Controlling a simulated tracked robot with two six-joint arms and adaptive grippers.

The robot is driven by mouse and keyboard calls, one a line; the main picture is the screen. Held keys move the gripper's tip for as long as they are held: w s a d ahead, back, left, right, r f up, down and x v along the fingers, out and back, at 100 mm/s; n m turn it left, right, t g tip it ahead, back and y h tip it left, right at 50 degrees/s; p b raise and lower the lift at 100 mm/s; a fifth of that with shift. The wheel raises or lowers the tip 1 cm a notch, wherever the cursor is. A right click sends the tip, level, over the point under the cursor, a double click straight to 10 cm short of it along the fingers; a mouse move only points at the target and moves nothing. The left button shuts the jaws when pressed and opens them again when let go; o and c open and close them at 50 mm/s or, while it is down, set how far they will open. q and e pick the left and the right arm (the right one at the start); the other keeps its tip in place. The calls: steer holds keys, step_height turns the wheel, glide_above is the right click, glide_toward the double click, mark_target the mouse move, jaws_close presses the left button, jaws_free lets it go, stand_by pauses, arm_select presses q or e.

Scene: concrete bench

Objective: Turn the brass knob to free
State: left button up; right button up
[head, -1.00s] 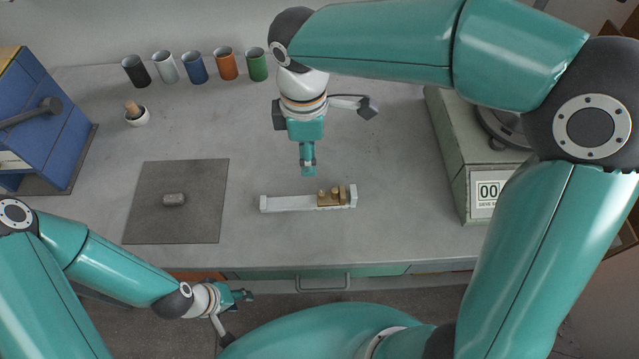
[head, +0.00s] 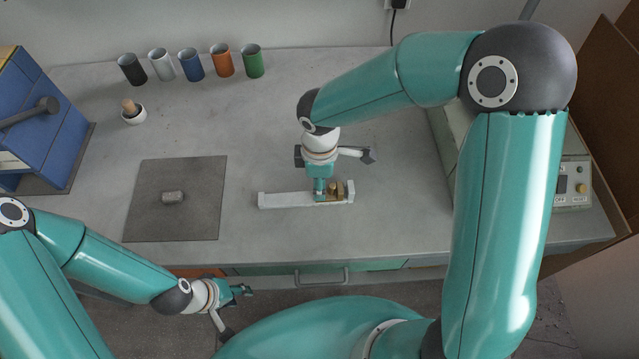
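A pale rail (head: 285,200) lies on the bench near its front edge, with a small brass fitting (head: 337,190) on its right half. A brass knob (head: 350,188) stands at the right end of that fitting. My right gripper (head: 320,198) points down at the left part of the brass fitting and covers some of it. Whether its fingers touch or hold the brass there cannot be told. My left gripper (head: 245,291) is low, in front of the bench edge, away from the rail, and looks open and empty.
A grey mat (head: 145,215) with a small metal cylinder (head: 173,197) lies to the left. Several coloured cups stand at the back left, near a small white pot (head: 135,117). A blue cabinet (head: 50,150) is at far left. A device with a yellow knob (head: 582,188) is at right.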

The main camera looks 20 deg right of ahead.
steer(key=shift+f, duration=1)
jaws_close()
steer(key=shift+n, duration=0.4)
steer(key=shift+r+n+p, duration=0.1)
steer(key=shift+n+p, duration=0.6)
steer(key=shift+n, duration=1.7)
